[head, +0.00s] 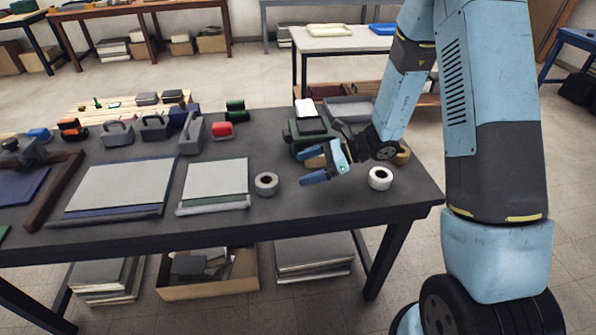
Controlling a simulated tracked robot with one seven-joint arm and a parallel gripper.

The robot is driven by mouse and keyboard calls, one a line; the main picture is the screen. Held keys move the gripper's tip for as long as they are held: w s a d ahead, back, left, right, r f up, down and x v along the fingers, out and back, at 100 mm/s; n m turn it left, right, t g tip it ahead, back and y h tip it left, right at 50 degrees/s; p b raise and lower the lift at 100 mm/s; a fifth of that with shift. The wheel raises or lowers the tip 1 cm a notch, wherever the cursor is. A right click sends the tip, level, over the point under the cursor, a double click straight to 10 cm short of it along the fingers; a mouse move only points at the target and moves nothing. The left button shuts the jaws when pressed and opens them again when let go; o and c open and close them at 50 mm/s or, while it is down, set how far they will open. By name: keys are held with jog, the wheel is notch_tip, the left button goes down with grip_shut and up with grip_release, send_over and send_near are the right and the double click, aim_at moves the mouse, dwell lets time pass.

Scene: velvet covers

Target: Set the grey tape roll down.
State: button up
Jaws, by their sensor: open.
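The grey tape roll (266,184) lies flat on the dark table (300,203) near its front edge, just right of a grey-white board with a green edge. My gripper (303,167) is to the right of the roll, with its blue fingers pointing left. The fingers are spread apart with nothing visible between them. They are apart from the roll in the picture; their exact height above the table is hard to tell.
A white tape roll (380,178) lies right of my gripper, and a tan roll (402,155) is partly hidden behind my wrist. A dark green device (308,128) stands behind the gripper. A pale board (216,180) lies left of the grey roll.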

jog(key=shift+d+r, duration=0.2)
jog(key=shift+d, duration=0.25)
jog(key=s+d+r+n+h, duration=0.3)
jog(key=s+d+r+n, duration=0.15)
jog(key=r, duration=0.35)
jog(key=s+d+r+n+h, duration=0.2)
jog(key=s+d+r+n, duration=0.25)
jog(key=r, duration=0.35)
jog(key=s+d+r+n+t+h, duration=0.3)
jog(key=s+d+r+h, duration=0.1)
jog(key=d, duration=0.4)
jog(key=s+d+r+n+t+h, duration=0.4)
jog(key=s+d+r, duration=0.2)
jog(key=d+r, duration=0.2)
jog(key=shift+s+r, duration=0.35)
jog(key=shift+r, duration=0.2)
